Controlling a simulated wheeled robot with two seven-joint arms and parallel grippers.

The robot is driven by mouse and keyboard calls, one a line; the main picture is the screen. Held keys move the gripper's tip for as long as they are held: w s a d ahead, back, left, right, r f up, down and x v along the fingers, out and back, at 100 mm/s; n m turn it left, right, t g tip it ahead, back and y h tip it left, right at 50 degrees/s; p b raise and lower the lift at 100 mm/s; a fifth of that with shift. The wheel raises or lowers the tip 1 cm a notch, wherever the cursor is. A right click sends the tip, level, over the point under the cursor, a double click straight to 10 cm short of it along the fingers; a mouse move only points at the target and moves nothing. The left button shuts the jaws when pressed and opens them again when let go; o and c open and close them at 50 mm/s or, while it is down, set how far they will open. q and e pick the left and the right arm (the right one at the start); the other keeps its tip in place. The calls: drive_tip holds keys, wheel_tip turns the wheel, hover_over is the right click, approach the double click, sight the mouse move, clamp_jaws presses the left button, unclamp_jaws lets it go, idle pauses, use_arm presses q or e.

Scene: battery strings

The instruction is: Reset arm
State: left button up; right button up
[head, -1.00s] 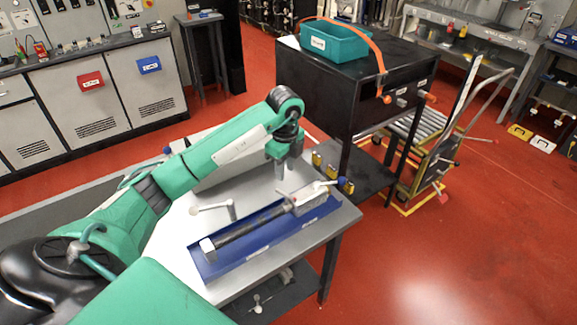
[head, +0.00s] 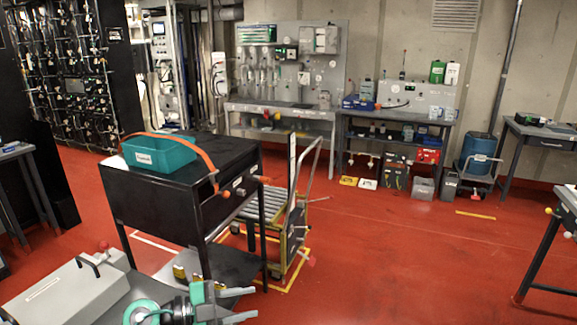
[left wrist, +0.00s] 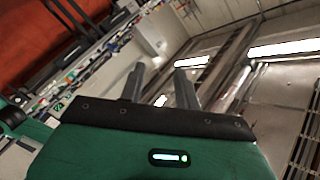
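My left gripper (head: 248,303) is at the bottom of the head view, left of centre, with its two grey fingers pointing right and apart. In the left wrist view the two fingers of my left gripper (left wrist: 159,78) also stand apart with nothing between them. The wrist view looks up toward the ceiling lights. My right gripper is in neither view.
A grey box with a handle (head: 68,290) is beside my left arm at the lower left. A black cabinet (head: 160,205) with a teal bin (head: 158,154) stands beyond it. A trolley (head: 285,225) is right of the cabinet. Open red floor (head: 400,250) lies to the right.

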use_arm(q)
drive_tip(key=a+r+n+t+y, duration=0.5)
drive_tip(key=a+n+t, duration=0.1)
drive_tip(key=n+t, duration=0.7)
drive_tip(key=s+a+f+n+g+y, duration=0.3)
drive_tip(key=s+a+f+n+y, duration=0.3)
drive_tip(key=a+f+n+y, duration=0.5)
drive_tip(key=s+d+f+m+g, duration=0.1)
drive_tip(key=s+d+f+g, duration=0.1)
drive_tip(key=s+f+g, duration=0.7)
drive_tip(key=s+d+f+m+g, duration=0.1)
drive_tip(key=s+d+f+g, duration=0.15)
drive_tip(key=s+f, duration=0.7)
drive_tip(key=s+f+g, duration=0.1)
drive_tip(key=s+f, duration=0.1)
drive_tip(key=f, duration=1.2)
drive_tip(key=s+f+g, duration=0.1)
drive_tip(key=s+f, duration=0.1)
drive_tip(key=f, duration=1.3)
drive_tip(key=s+a+f, duration=0.2)
drive_tip(key=s+f, duration=0.6)
drive_tip(key=s, duration=0.1)
drive_tip(key=s+a+f, duration=0.2)
drive_tip(key=s+f, duration=0.7)
drive_tip(key=shift+s+f+m+g, duration=0.2)
drive_tip(key=shift+s+m+g, duration=0.1)
drive_tip(key=shift+g, duration=0.15)
